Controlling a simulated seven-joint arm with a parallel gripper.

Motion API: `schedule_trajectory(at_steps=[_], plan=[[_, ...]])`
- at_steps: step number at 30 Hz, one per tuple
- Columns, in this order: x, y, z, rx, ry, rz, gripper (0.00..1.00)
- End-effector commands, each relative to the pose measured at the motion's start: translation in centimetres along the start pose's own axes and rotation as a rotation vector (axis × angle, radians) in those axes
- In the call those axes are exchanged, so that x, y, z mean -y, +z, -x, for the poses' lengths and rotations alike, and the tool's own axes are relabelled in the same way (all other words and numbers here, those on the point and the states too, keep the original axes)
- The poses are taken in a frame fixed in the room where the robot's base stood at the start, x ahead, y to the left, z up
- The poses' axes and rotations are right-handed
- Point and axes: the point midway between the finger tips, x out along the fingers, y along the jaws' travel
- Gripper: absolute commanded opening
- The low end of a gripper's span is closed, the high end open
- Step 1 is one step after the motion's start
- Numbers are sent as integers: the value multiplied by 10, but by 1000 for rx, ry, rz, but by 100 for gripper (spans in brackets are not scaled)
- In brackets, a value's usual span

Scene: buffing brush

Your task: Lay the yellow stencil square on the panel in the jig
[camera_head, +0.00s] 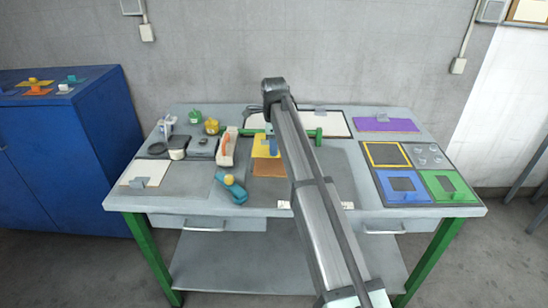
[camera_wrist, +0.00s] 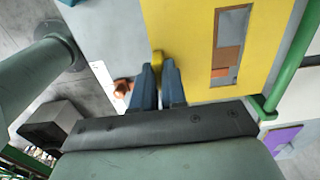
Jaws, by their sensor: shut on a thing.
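The yellow stencil square (camera_head: 262,146) is in my gripper near the middle of the bench. In the wrist view the yellow stencil (camera_wrist: 190,60) is a flat sheet with a rectangular window, and a brown and grey surface shows through it. My gripper (camera_wrist: 158,72) has its blue fingers shut on the stencil's yellow tab. In the head view the blue fingertips (camera_head: 273,147) show beside my arm. The orange-brown panel (camera_head: 268,168) shows past the stencil's near edge. The jig's green bar (camera_head: 310,133) runs behind it, partly hidden by my arm. Whether the stencil touches the panel is unclear.
On the right, a dark board has an empty yellow-outlined place (camera_head: 387,154), a blue stencil (camera_head: 402,187) and a green stencil (camera_head: 447,184). A purple sheet (camera_head: 386,124) lies behind. A teal tool (camera_head: 232,188) and a tape dispenser (camera_head: 227,147) stand left of the panel.

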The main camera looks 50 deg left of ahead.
Motion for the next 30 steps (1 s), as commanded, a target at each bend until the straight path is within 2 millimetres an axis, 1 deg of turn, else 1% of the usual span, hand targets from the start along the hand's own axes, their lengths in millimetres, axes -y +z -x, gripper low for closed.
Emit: schedule_trajectory(at_steps=[5,9,12,21,30], plan=[[0,0,-13,0,1,1,0],[0,0,-31,0,1,1,0],[0,0,-40,0,1,1,0],[0,0,-41,0,0,1,0],[0,0,-48,0,-1,1,0]])
